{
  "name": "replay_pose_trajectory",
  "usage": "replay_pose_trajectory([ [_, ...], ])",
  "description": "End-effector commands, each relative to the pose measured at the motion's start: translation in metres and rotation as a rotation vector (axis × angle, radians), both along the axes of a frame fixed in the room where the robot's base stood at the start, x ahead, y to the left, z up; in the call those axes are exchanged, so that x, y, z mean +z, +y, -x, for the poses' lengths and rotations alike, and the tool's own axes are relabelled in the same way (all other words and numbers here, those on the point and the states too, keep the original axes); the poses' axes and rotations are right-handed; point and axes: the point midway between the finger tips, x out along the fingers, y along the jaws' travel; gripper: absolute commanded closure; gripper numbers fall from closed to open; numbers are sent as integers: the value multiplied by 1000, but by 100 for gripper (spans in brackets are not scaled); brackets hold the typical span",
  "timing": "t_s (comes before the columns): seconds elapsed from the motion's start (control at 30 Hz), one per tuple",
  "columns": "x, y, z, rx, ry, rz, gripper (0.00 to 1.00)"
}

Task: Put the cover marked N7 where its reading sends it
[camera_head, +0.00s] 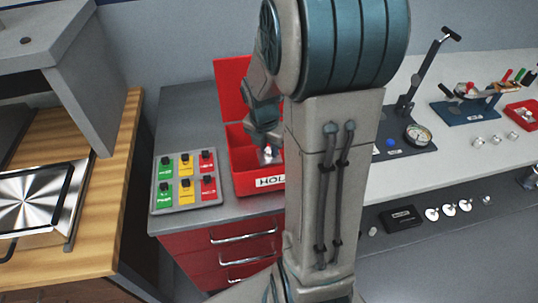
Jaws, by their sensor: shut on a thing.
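My gripper (267,146) points down inside the open red box (241,180), whose front label begins "HOL"; my arm hides the rest of it. My gripper is shut on a small pale metallic piece (268,156) that shows at its fingertips. No N7 mark can be read on it, and I cannot tell whether it touches the box floor. A test stand (398,140) with an upright lever and a round dial gauge (418,135) stands on the right counter. The dial's reading is too small to make out.
A grey panel (186,205) with green, yellow and red labelled tiles lies left of the red box. Several pale round pieces (448,209) lie by a black block (401,217). A blue fixture (467,111) and a red tray (523,115) stand far right.

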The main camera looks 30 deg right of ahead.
Motion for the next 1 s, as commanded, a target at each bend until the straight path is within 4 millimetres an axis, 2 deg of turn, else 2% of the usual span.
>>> replay_pose_trajectory([
  [0.2, -31, 1, 1, 2, 3, -1, 100],
  [0.63, -38, 1, 0, 2, 1, -1, 100],
  [0.67, -37, 1, 0, 1, 1, -1, 72],
  [0.7, -37, 1, 0, 1, 1, -1, 61],
  [0.73, -37, 1, 0, 1, 1, -1, 56],
  [1.0, -36, 1, 0, 2, 1, -1, 56],
])
